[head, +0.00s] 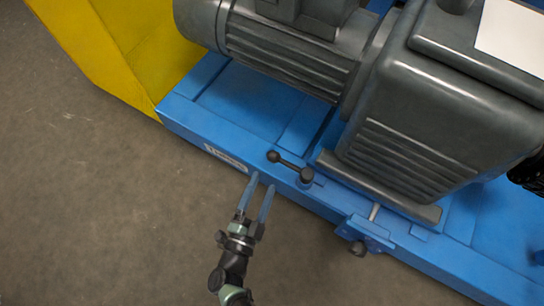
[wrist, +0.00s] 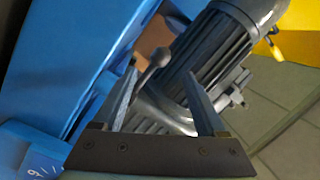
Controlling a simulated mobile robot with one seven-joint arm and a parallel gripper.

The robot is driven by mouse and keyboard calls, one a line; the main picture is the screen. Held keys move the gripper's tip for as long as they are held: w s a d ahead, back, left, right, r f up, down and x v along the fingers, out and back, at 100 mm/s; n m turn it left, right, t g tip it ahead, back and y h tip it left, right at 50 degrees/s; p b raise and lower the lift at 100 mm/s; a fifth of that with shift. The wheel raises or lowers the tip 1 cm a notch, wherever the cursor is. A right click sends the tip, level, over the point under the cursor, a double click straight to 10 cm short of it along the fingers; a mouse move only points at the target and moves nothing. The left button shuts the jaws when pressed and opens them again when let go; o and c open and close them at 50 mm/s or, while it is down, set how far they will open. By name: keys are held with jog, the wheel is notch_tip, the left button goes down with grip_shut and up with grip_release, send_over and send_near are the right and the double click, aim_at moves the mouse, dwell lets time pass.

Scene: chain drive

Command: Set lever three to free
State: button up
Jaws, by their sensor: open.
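A dark lever (head: 290,165) with a ball knob is mounted on the front edge of the blue base frame (head: 190,112). Its arm points left from a round pivot at its right end. It is the only such lever I see, and I cannot read a number on it. My gripper (head: 262,181) is open and empty, its two fingers pointing at the frame just below the knob in the head view. In the wrist view the knob (wrist: 160,57) shows between the fingers of my gripper (wrist: 162,73), beyond them. I see no contact.
A grey motor (head: 290,50) and a large ribbed grey housing (head: 440,100) stand behind the lever. A blue clamp bracket (head: 368,232) with a screw juts out right of it. A label plate (head: 226,158) is on the frame's front. Floor (head: 90,200) at left is clear.

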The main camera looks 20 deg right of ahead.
aim_at(274, 157)
jog(key=b+x, duration=0.3)
jog(key=x, duration=0.5)
jog(key=shift+w+d+f, duration=0.1)
jog(key=shift+w+d, duration=0.15)
jog(key=shift+w, duration=0.1)
jog(key=shift+w+d+b, duration=0.2)
jog(key=shift+w+b, duration=0.05)
jog(key=shift+b, duration=0.05)
grip_shut()
dwell(0.6)
